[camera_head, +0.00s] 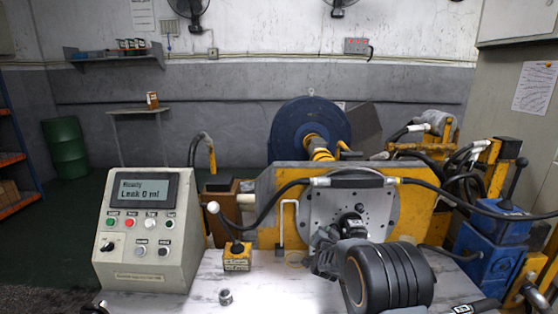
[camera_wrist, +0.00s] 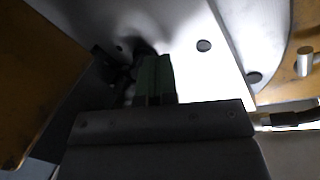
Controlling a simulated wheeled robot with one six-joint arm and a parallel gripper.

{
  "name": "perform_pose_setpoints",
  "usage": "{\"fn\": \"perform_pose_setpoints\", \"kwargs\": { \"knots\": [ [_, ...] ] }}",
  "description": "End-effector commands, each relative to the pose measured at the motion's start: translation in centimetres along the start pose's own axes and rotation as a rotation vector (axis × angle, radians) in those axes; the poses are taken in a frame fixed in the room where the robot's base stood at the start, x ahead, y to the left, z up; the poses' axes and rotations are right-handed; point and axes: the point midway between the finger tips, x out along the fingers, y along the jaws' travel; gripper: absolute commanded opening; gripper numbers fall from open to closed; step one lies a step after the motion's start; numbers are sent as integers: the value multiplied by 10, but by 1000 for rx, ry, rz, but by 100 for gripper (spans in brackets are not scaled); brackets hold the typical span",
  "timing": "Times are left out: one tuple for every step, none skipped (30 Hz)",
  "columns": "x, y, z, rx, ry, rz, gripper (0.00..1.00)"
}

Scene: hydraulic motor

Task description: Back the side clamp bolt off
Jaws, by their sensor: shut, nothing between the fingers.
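My gripper (camera_wrist: 154,66) is shut and empty in the wrist view, its greenish fingers close to a pale plate with round holes. A dark fitting, partly hidden, is just left of the fingertips. In the head view, my gripper (camera_head: 324,240) is in front of the lower left of the round metal mounting plate (camera_head: 375,205). A black motor-like body (camera_head: 352,224) is at the middle of this plate. A short metal peg (camera_wrist: 304,62) stands out from a yellow-brown surface at the right of the wrist view. I cannot tell which part is the side clamp bolt.
A control box (camera_head: 145,232) reading "Leak 0 ml" stands on the left of the bench (camera_head: 275,290). A small yellow block (camera_head: 237,259) with a lever and a metal cylinder (camera_head: 225,297) are nearby. Black hoses cross the yellow frame (camera_head: 265,200). A blue unit (camera_head: 490,245) stands right.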

Motion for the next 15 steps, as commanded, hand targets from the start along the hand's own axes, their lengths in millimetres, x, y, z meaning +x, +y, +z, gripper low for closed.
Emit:
{"fn": "perform_pose_setpoints", "kwargs": {
  "knots": [
    [0,1,0,0,0,0,0],
    [0,1,0,0,0,0,0],
    [0,2,0,0,0,0,0],
    [0,2,0,0,0,0,0],
    [1,2,0,0,0,0,0],
    [1,3,-1,0,0,0,0],
    [1,3,-1,0,0,0,0],
    [1,4,-1,0,0,0,0],
    [1,4,-1,0,0,0,0],
    [1,5,-1,0,1,0,0],
    [1,5,-1,0,1,1,0],
    [1,6,-2,0,1,1,0],
    [2,6,-2,0,1,1,0],
    [2,6,-2,0,1,1,0],
    [2,7,-2,0,1,1,0]
  ]
}}
